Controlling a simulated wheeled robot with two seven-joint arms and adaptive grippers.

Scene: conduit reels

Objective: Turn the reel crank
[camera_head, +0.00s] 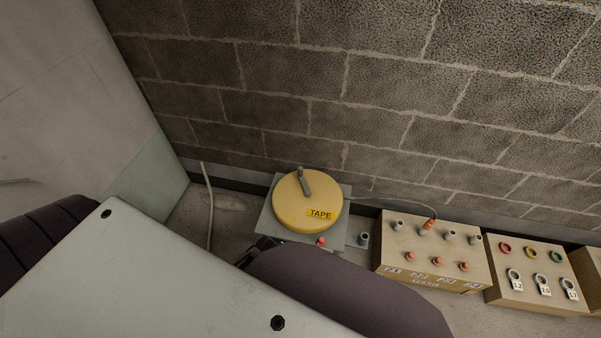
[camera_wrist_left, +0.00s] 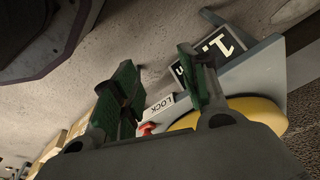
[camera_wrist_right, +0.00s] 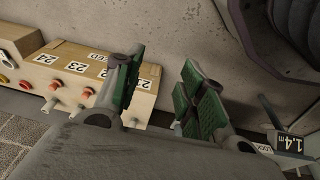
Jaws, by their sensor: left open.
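The yellow reel (camera_head: 300,210), marked TAPE, lies flat on a grey base (camera_head: 262,226) by the wall. Its grey crank (camera_head: 305,182) sits on top, pointing toward the back. A red knob (camera_head: 321,241) is at the base's front edge. In the left wrist view, my left gripper (camera_wrist_left: 158,88) is open and empty, close to the base's front; the yellow reel (camera_wrist_left: 258,112), LOCK label (camera_wrist_left: 159,104) and red knob (camera_wrist_left: 147,128) show behind its fingers. The crank is hidden there. My right gripper (camera_wrist_right: 165,88) is open and empty, with the base's 1.4 m label (camera_wrist_right: 287,143) to its right.
A wooden box (camera_head: 398,258) with grey and red fittings stands right of the reel; a second box (camera_head: 503,288) with rings and number tags is beyond it. A block wall (camera_head: 330,90) closes the back. A thin cable runs from the reel to the first box.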

